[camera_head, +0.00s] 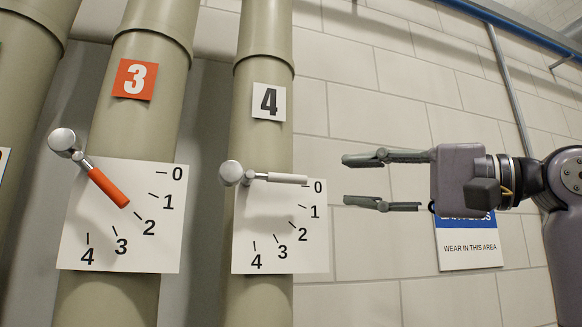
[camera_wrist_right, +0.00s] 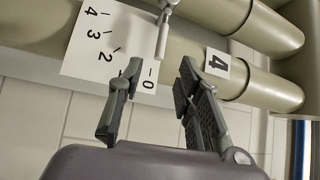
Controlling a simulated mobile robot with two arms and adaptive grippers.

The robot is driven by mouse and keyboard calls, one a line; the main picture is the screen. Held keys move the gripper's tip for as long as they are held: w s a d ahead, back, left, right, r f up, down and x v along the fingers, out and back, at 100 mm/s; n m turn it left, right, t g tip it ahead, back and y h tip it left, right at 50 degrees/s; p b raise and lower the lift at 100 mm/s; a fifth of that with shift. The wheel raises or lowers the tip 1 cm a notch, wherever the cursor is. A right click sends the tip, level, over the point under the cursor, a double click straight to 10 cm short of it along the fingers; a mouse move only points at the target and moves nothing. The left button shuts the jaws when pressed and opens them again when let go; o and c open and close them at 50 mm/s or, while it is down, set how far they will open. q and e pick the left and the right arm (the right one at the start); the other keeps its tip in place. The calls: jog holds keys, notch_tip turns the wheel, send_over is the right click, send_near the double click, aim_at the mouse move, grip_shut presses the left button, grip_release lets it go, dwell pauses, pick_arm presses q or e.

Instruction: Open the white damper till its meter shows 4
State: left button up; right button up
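The white damper handle (camera_head: 285,179) is on the pipe labelled 4 (camera_head: 268,101). It lies nearly level and points right, at the 0 mark of its white meter plate (camera_head: 245,225), which runs from 0 down to 4. My right gripper (camera_head: 345,181) is open and empty, to the right of the handle and apart from it. In the right wrist view the white handle (camera_wrist_right: 162,36) shows beyond and between the open fingers (camera_wrist_right: 160,75), with the plate (camera_wrist_right: 75,65) at the left. My left gripper is not in view.
The pipe labelled 3 (camera_head: 135,80) at the left has an orange damper handle (camera_head: 108,187) pointing down-right near 2. A blue and white sign (camera_head: 470,250) is on the brick wall behind my right gripper. The space between gripper and handle is clear.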

aim_at(295, 180)
jog(key=p+x, duration=0.4)
jog(key=x, duration=0.6)
jog(key=shift+r, duration=0.15)
jog(key=shift+w+a+p, duration=0.3)
jog(key=shift+a+p, duration=0.1)
jog(key=shift+a, duration=0.25)
jog(key=shift+d, duration=0.1)
jog(key=shift+c, duration=0.2)
grip_shut()
